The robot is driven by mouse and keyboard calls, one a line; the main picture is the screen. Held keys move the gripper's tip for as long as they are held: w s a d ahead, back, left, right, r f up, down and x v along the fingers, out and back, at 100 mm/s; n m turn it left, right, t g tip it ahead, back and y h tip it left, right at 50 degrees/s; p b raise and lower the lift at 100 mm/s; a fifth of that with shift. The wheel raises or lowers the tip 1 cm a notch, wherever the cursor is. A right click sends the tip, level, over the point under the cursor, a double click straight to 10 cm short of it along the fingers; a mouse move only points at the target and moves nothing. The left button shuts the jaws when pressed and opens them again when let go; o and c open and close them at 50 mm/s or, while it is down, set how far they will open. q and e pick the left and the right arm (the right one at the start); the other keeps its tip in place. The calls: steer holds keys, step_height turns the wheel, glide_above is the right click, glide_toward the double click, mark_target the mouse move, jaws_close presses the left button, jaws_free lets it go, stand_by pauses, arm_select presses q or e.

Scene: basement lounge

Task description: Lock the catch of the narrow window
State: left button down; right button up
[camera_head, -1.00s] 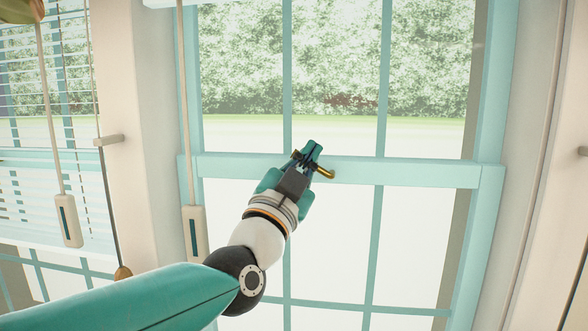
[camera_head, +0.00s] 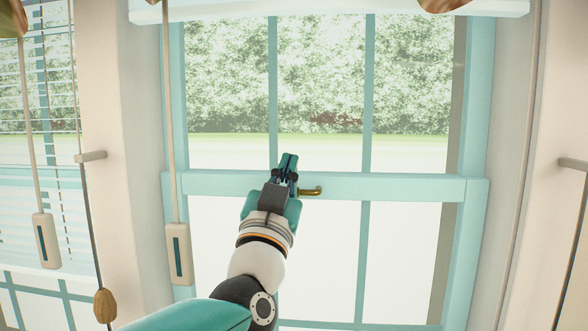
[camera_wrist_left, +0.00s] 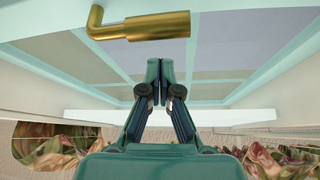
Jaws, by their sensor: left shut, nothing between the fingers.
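The narrow window's brass catch (camera_head: 311,190) sits on the pale teal meeting rail (camera_head: 400,188) between the upper and lower panes. Its lever points right along the rail in the head view; its left end is close to or behind my gripper. In the left wrist view the catch (camera_wrist_left: 150,26) is an L-shaped brass piece with a thick barrel, above my fingertips. My left gripper (camera_head: 289,157) is shut and empty, with its tips just left of and above the catch. In the left wrist view its fingers (camera_wrist_left: 160,66) are together, with a visible gap below the barrel. My right gripper is not in view.
A blind cord with a beige pull (camera_head: 179,254) hangs at the window's left side. Another pull (camera_head: 46,241) and a wooden tassel (camera_head: 104,306) hang further left. Wall pegs (camera_head: 90,156) stick out beside the frame. The space right of the catch is clear.

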arm_select(q)
steer(key=r+b+v, duration=0.1)
steer(key=b+v, duration=0.2)
steer(key=v, duration=0.6)
steer(key=shift+s+d, duration=0.2)
steer(key=shift+s, duration=0.4)
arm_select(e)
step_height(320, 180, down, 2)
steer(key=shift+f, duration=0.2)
